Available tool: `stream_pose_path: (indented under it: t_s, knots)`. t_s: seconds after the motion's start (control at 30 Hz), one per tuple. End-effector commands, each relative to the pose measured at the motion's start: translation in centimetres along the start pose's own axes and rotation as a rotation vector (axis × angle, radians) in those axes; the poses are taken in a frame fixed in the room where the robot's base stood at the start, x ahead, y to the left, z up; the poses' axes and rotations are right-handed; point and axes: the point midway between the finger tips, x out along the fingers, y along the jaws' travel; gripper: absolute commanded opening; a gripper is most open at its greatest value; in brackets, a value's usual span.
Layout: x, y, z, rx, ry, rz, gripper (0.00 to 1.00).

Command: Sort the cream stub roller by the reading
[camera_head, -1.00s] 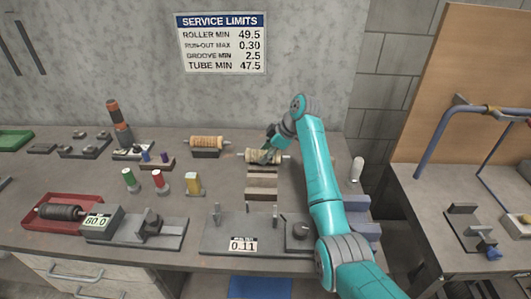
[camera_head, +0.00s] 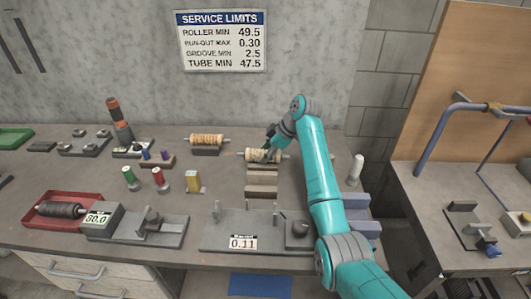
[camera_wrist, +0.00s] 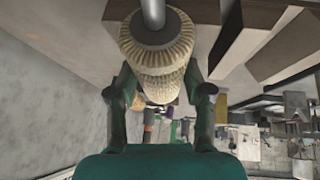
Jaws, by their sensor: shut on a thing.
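My gripper (camera_head: 268,153) is shut on a cream ribbed roller (camera_head: 256,156) with metal shaft ends, at the back of the bench. In the wrist view the two fingers (camera_wrist: 160,90) grip the sides of the roller (camera_wrist: 157,50), and its shaft points to the top. It lies roughly level at the rear of a row of brown and grey blocks; I cannot tell whether it touches them. The run-out gauge (camera_head: 240,243) reads 0.11. Another gauge (camera_head: 97,219) reads 80.0. The wall sign (camera_head: 222,41) gives roller min 49.5, run-out max 0.30, groove min 2.5, tube min 47.5.
A tan roller (camera_head: 208,139) rests on a stand left of my gripper. A red tray (camera_head: 83,197) holds a dark roller (camera_head: 62,209). A green tray (camera_head: 14,139) is at far left. Green, red and yellow small items (camera_head: 160,180) stand mid-bench. A white cylinder (camera_head: 355,169) stands right of my arm.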

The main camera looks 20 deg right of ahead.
Motion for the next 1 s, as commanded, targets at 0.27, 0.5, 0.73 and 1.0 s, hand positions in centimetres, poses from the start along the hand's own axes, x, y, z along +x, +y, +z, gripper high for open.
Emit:
stream_pose_path:
  t_s: [0.27,0.5,0.73,1.0]
  knots:
    - [0.0,0.0,0.0,0.000,0.000,-0.001,0.80]
    - [0.0,0.0,0.0,0.000,0.000,-0.001,0.80]
    - [-1.0,0.0,0.1,0.001,-0.001,0.000,0.80]
    - [-6.0,0.1,0.1,0.000,-0.001,0.002,0.80]
